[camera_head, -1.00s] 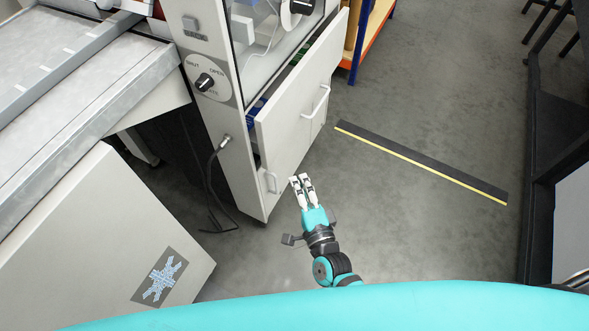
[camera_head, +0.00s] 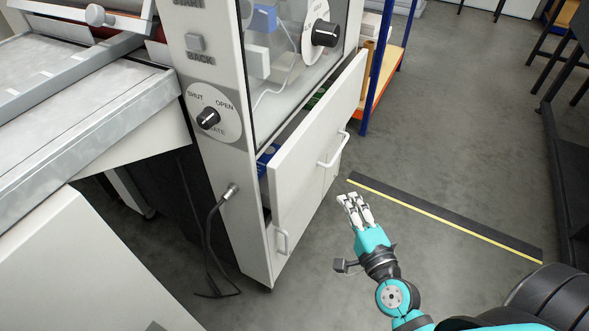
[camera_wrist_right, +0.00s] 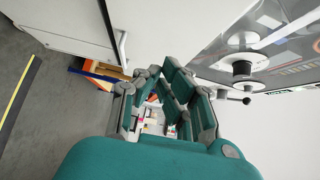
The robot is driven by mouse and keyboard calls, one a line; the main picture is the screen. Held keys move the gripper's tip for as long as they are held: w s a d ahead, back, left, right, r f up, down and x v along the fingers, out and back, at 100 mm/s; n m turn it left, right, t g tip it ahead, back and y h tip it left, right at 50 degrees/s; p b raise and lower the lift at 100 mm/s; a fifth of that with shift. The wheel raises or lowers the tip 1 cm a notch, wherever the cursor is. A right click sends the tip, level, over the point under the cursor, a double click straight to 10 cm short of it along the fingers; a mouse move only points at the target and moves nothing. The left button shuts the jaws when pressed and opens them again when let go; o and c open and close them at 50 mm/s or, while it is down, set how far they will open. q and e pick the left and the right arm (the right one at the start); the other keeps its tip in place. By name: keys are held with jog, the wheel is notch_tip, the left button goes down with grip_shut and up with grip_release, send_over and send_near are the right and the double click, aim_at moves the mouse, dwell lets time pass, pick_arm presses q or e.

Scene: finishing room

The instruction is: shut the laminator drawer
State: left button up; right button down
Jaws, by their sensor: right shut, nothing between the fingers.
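The laminator drawer (camera_head: 312,128) stands out from the grey cabinet, open, with blue and green items showing in the gap behind its front. Its front has a white bar handle (camera_head: 335,151). My right gripper (camera_head: 354,199) is shut and empty, in front of the drawer and below and to the right of the handle in the head view, apart from it. In the right wrist view the shut fingers (camera_wrist_right: 168,95) fill the middle. A pale panel with a bar handle (camera_wrist_right: 122,48) shows at upper left there. My left gripper is out of view.
The cabinet carries a shut/open knob (camera_head: 208,119) and a larger black knob (camera_head: 325,34). A cable (camera_head: 209,235) hangs at its left side. A lower door handle (camera_head: 282,241) is below the drawer. A blue and orange shelf (camera_head: 384,80) stands behind. The floor right of the drawer is mostly clear.

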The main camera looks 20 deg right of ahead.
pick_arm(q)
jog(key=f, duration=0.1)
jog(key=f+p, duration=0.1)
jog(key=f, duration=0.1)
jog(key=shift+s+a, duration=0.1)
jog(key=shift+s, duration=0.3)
pick_arm(e)
jog(key=w, duration=0.4)
jog(key=w+a, duration=0.1)
jog(key=w, duration=0.8)
jog(key=shift+a+r, duration=0.1)
jog(key=shift+a, duration=0.25)
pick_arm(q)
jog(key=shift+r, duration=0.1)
